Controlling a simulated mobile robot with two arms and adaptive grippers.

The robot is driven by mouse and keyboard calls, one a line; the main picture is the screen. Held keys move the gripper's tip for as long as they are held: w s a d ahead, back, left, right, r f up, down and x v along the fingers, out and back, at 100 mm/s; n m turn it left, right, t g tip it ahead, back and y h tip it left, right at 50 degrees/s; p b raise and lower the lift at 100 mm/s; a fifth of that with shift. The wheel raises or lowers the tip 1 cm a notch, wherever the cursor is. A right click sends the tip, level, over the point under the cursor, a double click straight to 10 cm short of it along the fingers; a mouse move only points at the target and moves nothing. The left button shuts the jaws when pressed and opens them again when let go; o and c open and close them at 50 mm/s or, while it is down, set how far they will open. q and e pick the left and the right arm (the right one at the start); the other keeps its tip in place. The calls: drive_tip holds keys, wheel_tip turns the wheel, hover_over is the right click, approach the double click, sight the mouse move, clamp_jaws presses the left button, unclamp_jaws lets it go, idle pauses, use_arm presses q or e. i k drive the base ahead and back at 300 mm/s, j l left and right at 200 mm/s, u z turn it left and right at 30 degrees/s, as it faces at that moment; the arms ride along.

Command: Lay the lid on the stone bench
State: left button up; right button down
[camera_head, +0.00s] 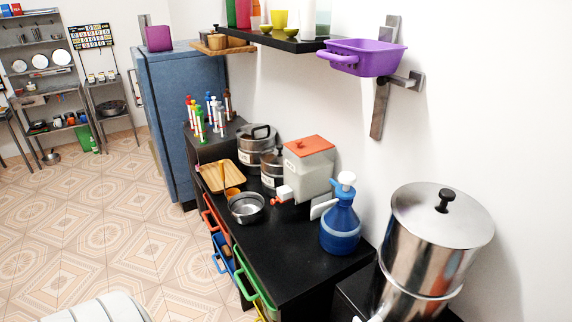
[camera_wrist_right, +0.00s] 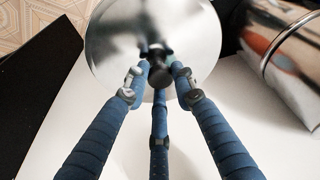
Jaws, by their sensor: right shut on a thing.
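In the right wrist view my right gripper (camera_wrist_right: 157,77) has its blue-wrapped fingers closed around the black knob of a round shiny steel lid (camera_wrist_right: 110,40). The lid is held clear of the surfaces around it, as far as I can see. My right gripper does not show in the head view, and my left gripper is in neither view. A long bench with a black top (camera_head: 290,247) runs along the wall in the head view. I cannot tell for sure whether it is the stone bench. A tall steel cylinder with its own black-knobbed lid (camera_head: 440,215) stands at the right.
A blue jug (camera_head: 341,222), a drink dispenser (camera_head: 309,170), lidded pots (camera_head: 258,140), an open saucepan (camera_head: 246,208) and a wooden tray (camera_head: 222,177) stand on the black top. Its front part is bare. A purple basin (camera_head: 370,60) hangs above. A steel cylinder (camera_wrist_right: 285,50) is right of the lid.

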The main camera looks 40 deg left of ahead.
sight(276, 263)
drive_tip(key=k+j+u, duration=0.15)
drive_tip(key=k+u, duration=0.2)
drive_tip(key=k, duration=0.3)
drive_tip(key=i+j+u, duration=0.3)
drive_tip(key=u, duration=0.15)
drive_tip(key=i+j+u, duration=0.45)
drive_tip(key=k+l, duration=0.1)
